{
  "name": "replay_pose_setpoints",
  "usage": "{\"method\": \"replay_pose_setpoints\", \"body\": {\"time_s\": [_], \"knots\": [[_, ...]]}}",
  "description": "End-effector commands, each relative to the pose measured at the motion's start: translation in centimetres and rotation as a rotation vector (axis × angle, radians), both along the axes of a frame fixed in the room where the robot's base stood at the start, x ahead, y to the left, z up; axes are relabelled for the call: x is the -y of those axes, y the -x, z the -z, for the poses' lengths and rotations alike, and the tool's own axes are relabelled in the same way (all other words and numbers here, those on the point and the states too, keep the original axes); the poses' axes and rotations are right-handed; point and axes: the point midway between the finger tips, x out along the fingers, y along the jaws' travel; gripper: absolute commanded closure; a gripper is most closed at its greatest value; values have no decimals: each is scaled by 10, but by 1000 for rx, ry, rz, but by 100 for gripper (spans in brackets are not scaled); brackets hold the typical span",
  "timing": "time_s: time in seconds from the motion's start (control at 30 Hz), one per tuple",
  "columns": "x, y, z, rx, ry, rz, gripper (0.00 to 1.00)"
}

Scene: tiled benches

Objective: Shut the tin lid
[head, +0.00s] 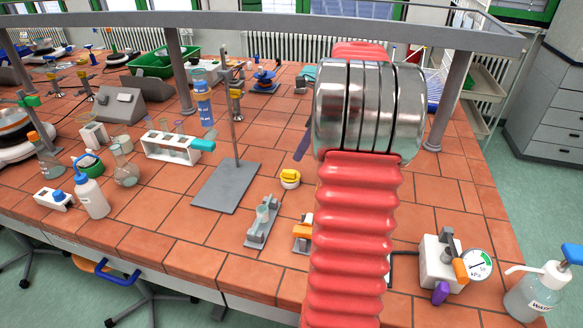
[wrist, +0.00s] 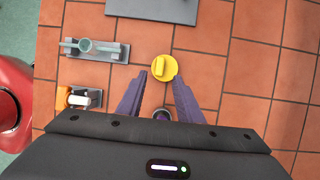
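A small round white tin (head: 290,185) with a yellow lid (head: 290,174) stands on the tiled bench, left of my red arm in the head view. From above in the wrist view, the yellow lid (wrist: 164,67) is a disc with a raised ridge across it. It covers the tin, and I cannot tell how tightly it sits. My gripper (wrist: 160,76) is open, its two dark purple fingers apart and pointing at the lid's near edge. Nothing is held between them. In the head view my arm hides most of the gripper; one dark finger (head: 302,145) shows.
A grey stand base (head: 227,187) with an upright rod is behind and left of the tin. A grey holder with a small funnel (head: 262,220) and an orange-and-white device (head: 302,232) are close by. A pressure gauge (head: 478,264) stands at right. Tiles right of the lid are clear.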

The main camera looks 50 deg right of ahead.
Motion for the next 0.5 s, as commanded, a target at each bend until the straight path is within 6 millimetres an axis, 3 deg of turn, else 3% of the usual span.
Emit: {"method": "replay_pose_setpoints", "body": {"time_s": [0.5], "knots": [[-17, -23, 69, -2, -1, -1, 67]]}}
